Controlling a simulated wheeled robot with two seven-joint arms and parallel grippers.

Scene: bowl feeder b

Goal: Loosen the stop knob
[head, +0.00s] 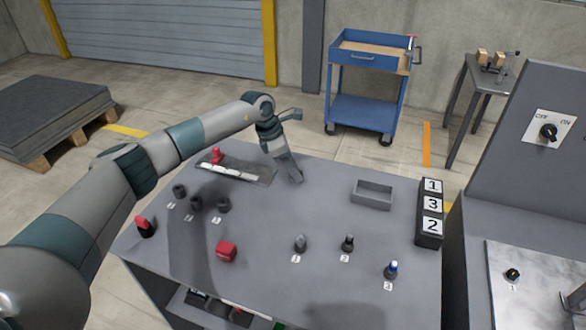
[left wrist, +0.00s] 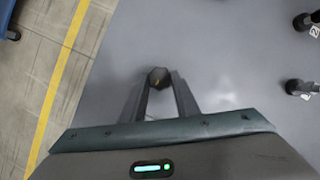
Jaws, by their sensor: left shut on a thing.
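My left gripper (head: 296,178) is low over the grey table, just right of the dark strip with white labels. In the left wrist view the two fingers (left wrist: 160,84) are shut on a small dark knob (left wrist: 158,74) with a yellowish mark, held between their tips. In the head view the gripper hides this knob, and I cannot tell whether it is touching the table. A red knob (head: 216,155) stands at the far left end of the strip (head: 262,180). My right gripper is not in view.
Several dark round pieces (head: 180,190) stand left on the table. A red block (head: 227,250), numbered pegs (head: 347,243) and a grey tray (head: 372,187) are nearer the middle and right. A number block (head: 430,240) stands at the right edge.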

